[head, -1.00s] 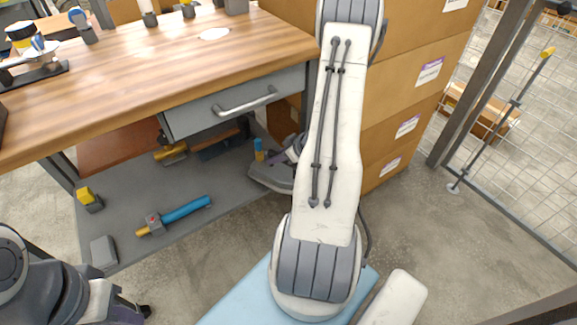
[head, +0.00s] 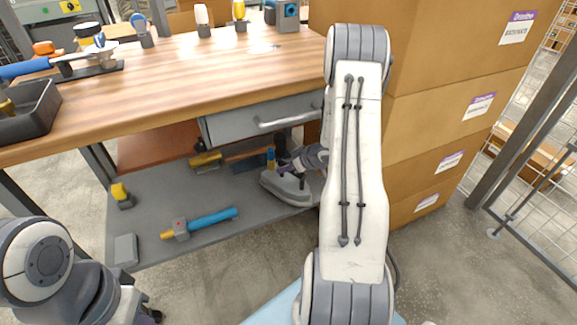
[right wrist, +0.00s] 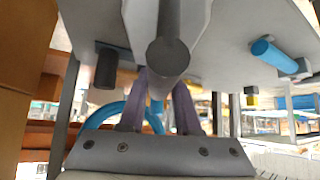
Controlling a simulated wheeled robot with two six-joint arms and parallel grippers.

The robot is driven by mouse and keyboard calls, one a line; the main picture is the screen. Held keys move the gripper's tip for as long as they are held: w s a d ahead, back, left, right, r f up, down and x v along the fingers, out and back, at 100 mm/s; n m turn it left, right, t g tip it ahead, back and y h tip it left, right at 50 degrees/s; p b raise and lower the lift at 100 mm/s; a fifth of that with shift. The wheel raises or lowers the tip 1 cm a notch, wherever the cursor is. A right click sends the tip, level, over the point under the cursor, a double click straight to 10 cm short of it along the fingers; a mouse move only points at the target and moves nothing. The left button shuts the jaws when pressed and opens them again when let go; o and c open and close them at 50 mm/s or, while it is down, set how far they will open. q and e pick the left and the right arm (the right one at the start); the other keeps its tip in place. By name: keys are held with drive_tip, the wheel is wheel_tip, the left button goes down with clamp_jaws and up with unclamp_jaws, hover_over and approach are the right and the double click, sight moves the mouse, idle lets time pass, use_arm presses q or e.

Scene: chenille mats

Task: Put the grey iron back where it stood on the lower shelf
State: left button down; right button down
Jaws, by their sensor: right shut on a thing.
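The grey iron (head: 287,190) is at the right end of the lower shelf (head: 160,195), below the drawer, in the head view. My right gripper (head: 290,168) reaches in from the right and is shut on the iron's upper part. In the right wrist view, my right gripper's purple fingers (right wrist: 160,105) close around a dark rounded part of the iron (right wrist: 168,55). I cannot tell whether the iron's base touches the shelf. My left arm shows at the lower left of the head view, but its gripper is out of sight.
A blue-handled tool (head: 210,219), a yellow-and-grey block (head: 122,195) and a grey block (head: 125,249) lie on the left part of the shelf. Stacked cardboard boxes (head: 440,110) rise at the right.

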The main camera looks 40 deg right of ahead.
use_arm(q)
drive_tip(key=shift+f, duration=0.4)
use_arm(e)
drive_tip(key=shift+w+d+f, duration=0.1)
drive_tip(key=shift+f, duration=0.4)
drive_tip(key=shift+f, duration=0.1)
drive_tip(key=c, duration=0.6)
unclamp_jaws()
drive_tip(key=shift+f, duration=0.1)
drive_tip(key=shift+s+r, duration=0.2)
drive_tip(key=shift+r, duration=0.05)
use_arm(q)
wheel_tip(320, 180, up, 5)
drive_tip(key=p, duration=0.4)
drive_tip(key=shift+f+p, duration=0.1)
drive_tip(key=shift+p, duration=0.25)
use_arm(e)
drive_tip(key=v, duration=1.1)
drive_tip(key=shift+s+r, duration=0.2)
drive_tip(key=shift+s, duration=0.1)
